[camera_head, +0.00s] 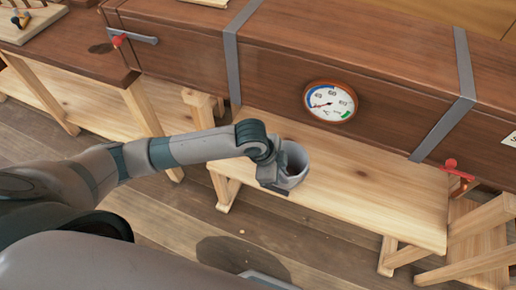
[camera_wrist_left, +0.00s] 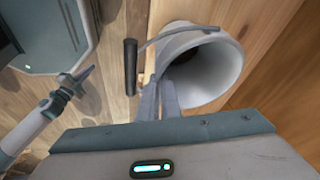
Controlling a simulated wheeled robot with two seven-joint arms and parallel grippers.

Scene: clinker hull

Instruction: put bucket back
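The bucket (camera_head: 298,166) is a grey-white pail at the front edge of the pale wooden bench, below the dial. Its open mouth and inside show in the left wrist view (camera_wrist_left: 222,65), with a thin bail and dark grip beside it. My left gripper (camera_head: 277,178) is at the bucket's near left side. In the left wrist view its two fingers (camera_wrist_left: 159,98) are close together at the rim, seemingly with the bucket wall between them. I cannot tell whether the bucket touches the bench. My right gripper (camera_wrist_left: 84,75) seems to show small at the left there; its fingers are unclear.
The pale bench (camera_head: 375,195) is clear right of the bucket. A dark table (camera_head: 75,45) stands at the left. Trestle legs stand at right.

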